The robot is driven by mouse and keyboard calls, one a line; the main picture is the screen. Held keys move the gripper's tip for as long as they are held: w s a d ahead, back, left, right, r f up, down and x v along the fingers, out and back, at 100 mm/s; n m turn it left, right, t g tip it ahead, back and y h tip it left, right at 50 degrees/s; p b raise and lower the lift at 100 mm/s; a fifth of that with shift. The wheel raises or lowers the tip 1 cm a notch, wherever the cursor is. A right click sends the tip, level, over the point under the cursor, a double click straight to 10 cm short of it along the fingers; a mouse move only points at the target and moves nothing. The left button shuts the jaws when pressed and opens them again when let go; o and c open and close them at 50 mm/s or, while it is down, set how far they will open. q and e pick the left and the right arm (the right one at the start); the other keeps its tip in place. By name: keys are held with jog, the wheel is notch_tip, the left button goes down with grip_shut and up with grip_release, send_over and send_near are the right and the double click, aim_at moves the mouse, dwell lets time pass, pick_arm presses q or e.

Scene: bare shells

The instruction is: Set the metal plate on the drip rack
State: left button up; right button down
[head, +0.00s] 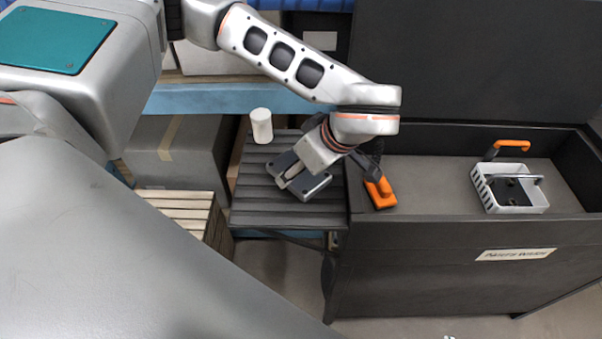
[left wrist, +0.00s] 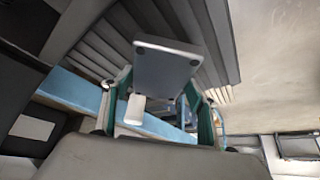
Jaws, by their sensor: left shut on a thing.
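The metal plate (head: 318,184) is a dark grey rectangle with small holes near its corners. It also shows in the left wrist view (left wrist: 168,62), between the teal-lined fingers. My left gripper (head: 294,172) is shut on it, reaching down from above, and covers its middle in the head view. The drip rack (head: 255,214) is a dark slatted shelf beside the washer. The plate is over the rack's middle, on it or just above it; I cannot tell whether they touch. My right gripper is not in view.
A white cylinder (head: 262,126) stands at the rack's back left. The dark parts washer (head: 430,255) adjoins on the right, with an orange-handled thing (head: 379,193) at its near left edge and a white basket (head: 488,199) inside. A pale slatted crate (head: 185,205) is at left. The rack's front is clear.

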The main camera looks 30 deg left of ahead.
pick_arm(q)
notch_tip(320, 180, down, 3)
jog(key=shift+r, duration=0.15)
jog(key=o, duration=1.5)
jog(key=shift+c, duration=0.2)
